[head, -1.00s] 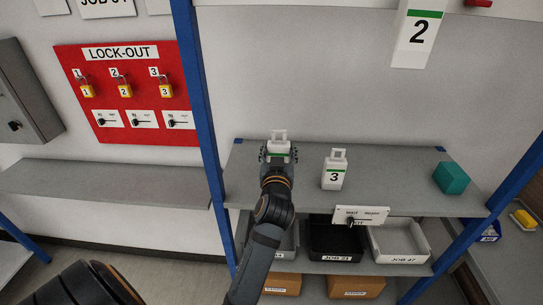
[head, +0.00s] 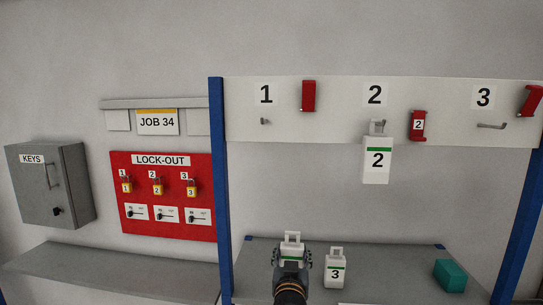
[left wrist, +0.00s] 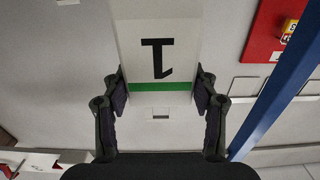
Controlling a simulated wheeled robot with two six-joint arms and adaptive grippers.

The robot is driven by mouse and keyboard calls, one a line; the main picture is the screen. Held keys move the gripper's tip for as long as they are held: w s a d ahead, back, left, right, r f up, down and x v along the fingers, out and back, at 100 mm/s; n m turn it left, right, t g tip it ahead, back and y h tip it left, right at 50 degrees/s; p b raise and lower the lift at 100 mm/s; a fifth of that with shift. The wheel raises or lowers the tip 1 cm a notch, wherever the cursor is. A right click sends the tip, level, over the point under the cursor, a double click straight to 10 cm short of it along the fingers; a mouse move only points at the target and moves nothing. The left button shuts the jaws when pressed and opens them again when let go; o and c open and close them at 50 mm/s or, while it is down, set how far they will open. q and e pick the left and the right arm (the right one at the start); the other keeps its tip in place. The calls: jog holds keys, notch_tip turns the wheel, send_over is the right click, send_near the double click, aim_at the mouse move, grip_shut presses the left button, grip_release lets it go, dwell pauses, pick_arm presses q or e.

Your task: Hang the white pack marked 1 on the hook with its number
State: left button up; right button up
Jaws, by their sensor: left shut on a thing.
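The white pack marked 1 (head: 292,240) has a green band and a handle loop on top. It also shows in the left wrist view (left wrist: 158,60), its 1 upside down between the fingers. My left gripper (head: 291,257) is shut on it, upright in the head view, left of the pack marked 3. The hook under number 1 (head: 265,121) is bare, on the white rail up and slightly left of the gripper. My right gripper is out of view.
The pack marked 2 (head: 377,163) hangs under number 2. Hook 3 (head: 491,126) is empty. Red pieces (head: 309,96) are on the rail. The pack marked 3 (head: 335,270) and a teal block (head: 450,275) stand on the grey shelf. A blue post (head: 220,180) is at left.

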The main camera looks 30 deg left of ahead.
pick_arm(q)
jog(key=shift+s+d+r, duration=0.1)
jog(key=shift+s, duration=0.05)
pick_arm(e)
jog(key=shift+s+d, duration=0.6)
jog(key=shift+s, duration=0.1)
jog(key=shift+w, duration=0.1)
